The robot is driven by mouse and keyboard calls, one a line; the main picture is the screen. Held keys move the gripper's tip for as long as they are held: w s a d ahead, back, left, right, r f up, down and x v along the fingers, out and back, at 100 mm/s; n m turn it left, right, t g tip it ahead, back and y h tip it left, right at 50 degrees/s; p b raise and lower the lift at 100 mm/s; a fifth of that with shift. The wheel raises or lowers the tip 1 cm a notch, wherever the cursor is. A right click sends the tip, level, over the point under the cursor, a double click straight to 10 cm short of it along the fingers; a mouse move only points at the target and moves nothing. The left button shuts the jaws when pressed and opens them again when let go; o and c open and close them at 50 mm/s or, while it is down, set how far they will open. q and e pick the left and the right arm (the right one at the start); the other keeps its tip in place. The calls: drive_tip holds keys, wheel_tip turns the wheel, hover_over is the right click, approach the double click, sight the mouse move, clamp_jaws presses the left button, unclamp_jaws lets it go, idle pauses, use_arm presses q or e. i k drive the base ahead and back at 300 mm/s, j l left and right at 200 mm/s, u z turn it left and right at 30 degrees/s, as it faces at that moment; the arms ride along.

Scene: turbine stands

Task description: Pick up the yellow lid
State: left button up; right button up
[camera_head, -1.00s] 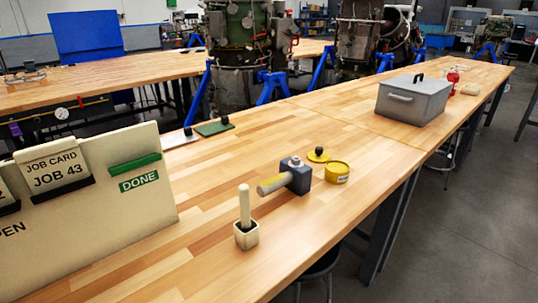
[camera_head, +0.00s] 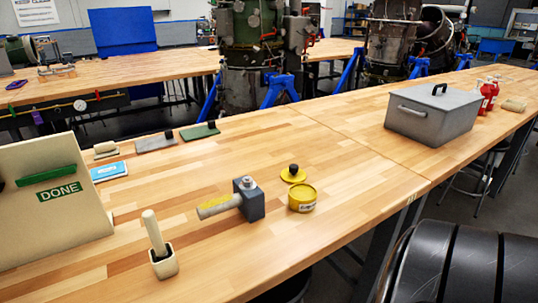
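The yellow lid (camera_head: 293,175) is a flat yellow disc with a black knob on top. It lies on the wooden workbench (camera_head: 350,150). The open-topped look of the yellow tin (camera_head: 302,198) shows just in front and right of it, with a label on its side. Neither of my grippers is in view, so I cannot see whether they are open or shut. Nothing hides the lid.
A block with a yellow handle (camera_head: 235,200) stands left of the tin. A white cup with a handle-like stick (camera_head: 162,257) is nearer. A grey lidded box (camera_head: 432,113) and red bottles (camera_head: 488,95) stand right. A DONE card board (camera_head: 55,200) is left.

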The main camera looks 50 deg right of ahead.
sight(291, 175)
drive_tip(key=k+l+u, duration=0.15)
drive_tip(key=l, duration=0.3)
drive_tip(key=k+l+u, duration=0.1)
drive_tip(key=k+l, duration=0.2)
drive_tip(key=l, duration=0.15)
drive_tip(key=k+l+u, duration=0.15)
drive_tip(key=l, duration=0.3)
drive_tip(key=k+l+u, duration=0.15)
drive_tip(key=k+l, duration=0.2)
